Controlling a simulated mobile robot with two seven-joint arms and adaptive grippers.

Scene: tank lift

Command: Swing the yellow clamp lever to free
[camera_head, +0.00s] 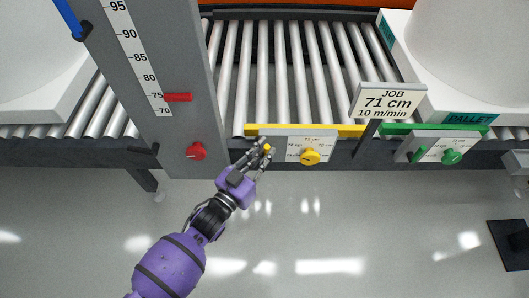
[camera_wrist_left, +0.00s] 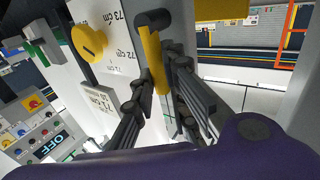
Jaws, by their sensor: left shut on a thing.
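The yellow clamp lever (camera_wrist_left: 156,65) stands out from a pale panel in the left wrist view, with a dark rounded part at its top. In the head view only a small yellow bit of the lever (camera_head: 267,148) shows between the fingers. My left gripper (camera_head: 262,154) is shut on it at the left end of the yellow-edged panel (camera_head: 291,143). In the left wrist view my dark left fingers (camera_wrist_left: 162,98) lie on both sides of the lever and hide its lower part. My right gripper is not in view.
A yellow knob (camera_head: 310,157) sits right of the lever on the same panel. A red knob (camera_head: 195,151) is on the scale column (camera_head: 165,60). A green knob (camera_head: 452,157) is farther right. A roller conveyor (camera_head: 290,70) lies behind; the floor in front is mostly clear.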

